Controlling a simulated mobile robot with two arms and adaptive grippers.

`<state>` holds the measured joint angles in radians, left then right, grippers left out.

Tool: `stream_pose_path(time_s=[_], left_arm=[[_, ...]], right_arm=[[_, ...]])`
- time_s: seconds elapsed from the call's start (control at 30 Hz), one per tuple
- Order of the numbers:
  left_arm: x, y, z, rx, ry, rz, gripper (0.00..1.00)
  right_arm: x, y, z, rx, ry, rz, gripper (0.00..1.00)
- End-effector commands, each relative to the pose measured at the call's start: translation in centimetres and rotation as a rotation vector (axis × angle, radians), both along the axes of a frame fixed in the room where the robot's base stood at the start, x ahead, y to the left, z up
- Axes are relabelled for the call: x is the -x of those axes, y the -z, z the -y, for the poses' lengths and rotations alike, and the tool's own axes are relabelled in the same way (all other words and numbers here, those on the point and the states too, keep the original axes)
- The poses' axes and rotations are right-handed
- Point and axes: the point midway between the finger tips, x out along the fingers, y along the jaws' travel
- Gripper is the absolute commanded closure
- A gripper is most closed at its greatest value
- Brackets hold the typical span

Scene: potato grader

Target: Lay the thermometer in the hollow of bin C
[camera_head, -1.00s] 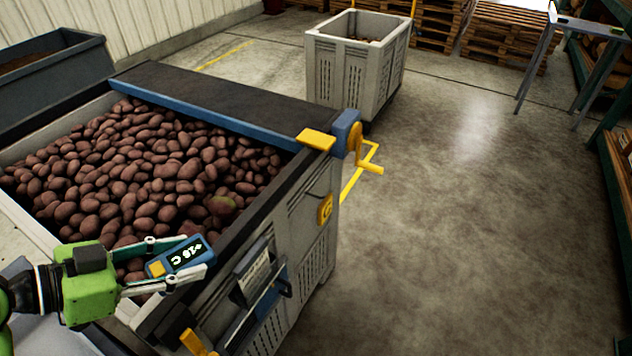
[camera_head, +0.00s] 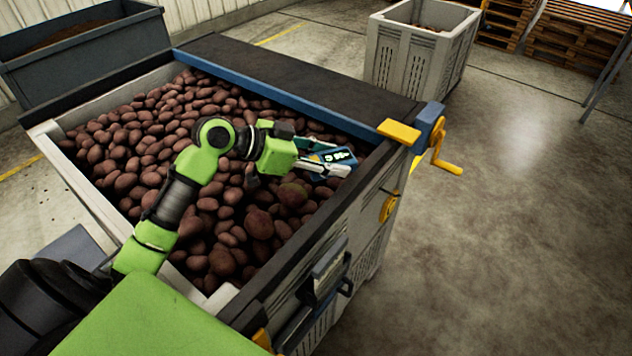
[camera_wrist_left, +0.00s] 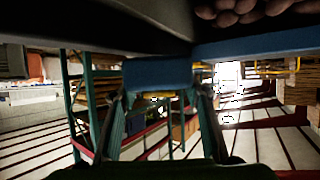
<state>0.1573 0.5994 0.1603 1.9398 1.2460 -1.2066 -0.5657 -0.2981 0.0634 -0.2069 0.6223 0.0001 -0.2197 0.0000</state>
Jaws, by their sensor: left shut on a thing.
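The thermometer (camera_head: 342,155), a small blue device with a lit display and an orange button, is held in my left gripper (camera_head: 328,160). The gripper is shut on it, above the right part of the potato bin (camera_head: 330,215). That bin carries a yellow disc (camera_head: 388,208) with a C-like mark on its side. In the left wrist view the thermometer (camera_wrist_left: 158,75) sits between the fingertips, its blue end visible. A hollow among the potatoes is not clearly distinguishable; my arm covers part of the heap. My right gripper is not in view.
A dark flat cover (camera_head: 290,75) with a blue edge spans the bin's far side. A yellow crank (camera_head: 440,150) sticks out at its right corner. A grey crate (camera_head: 418,50) stands behind, and a dark trough (camera_head: 80,50) at the far left. Floor on the right is clear.

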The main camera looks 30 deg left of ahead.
Motion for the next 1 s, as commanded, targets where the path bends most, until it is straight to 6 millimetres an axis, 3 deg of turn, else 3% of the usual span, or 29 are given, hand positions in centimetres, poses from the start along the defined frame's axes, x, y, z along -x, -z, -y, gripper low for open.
stream_pose_path(time_s=[0.03, 0.1, 0.3, 0.43, 0.6, 1.0], left_arm=[[-1.9, 1.1, -1.4, -0.003, -0.038, 0.001, 0.82], [-4.0, 1.9, -3.1, -0.003, -0.085, 0.001, 0.82], [-7.4, 3.1, -6.6, -0.001, -0.172, 0.002, 0.82], [-8.1, 4.0, -7.3, 0.003, -0.192, -0.002, 0.82], [-8.0, 7.2, -7.3, 0.005, -0.194, -0.003, 0.82], [-8.0, 12.2, -7.3, 0.005, -0.193, -0.002, 0.82]], right_arm=[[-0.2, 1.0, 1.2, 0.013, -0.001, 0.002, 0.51], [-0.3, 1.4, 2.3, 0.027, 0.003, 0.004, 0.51], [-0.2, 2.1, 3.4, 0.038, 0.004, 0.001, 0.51], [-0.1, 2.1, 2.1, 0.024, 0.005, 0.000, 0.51], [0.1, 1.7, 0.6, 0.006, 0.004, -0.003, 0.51], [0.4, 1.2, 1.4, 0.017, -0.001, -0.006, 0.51]])
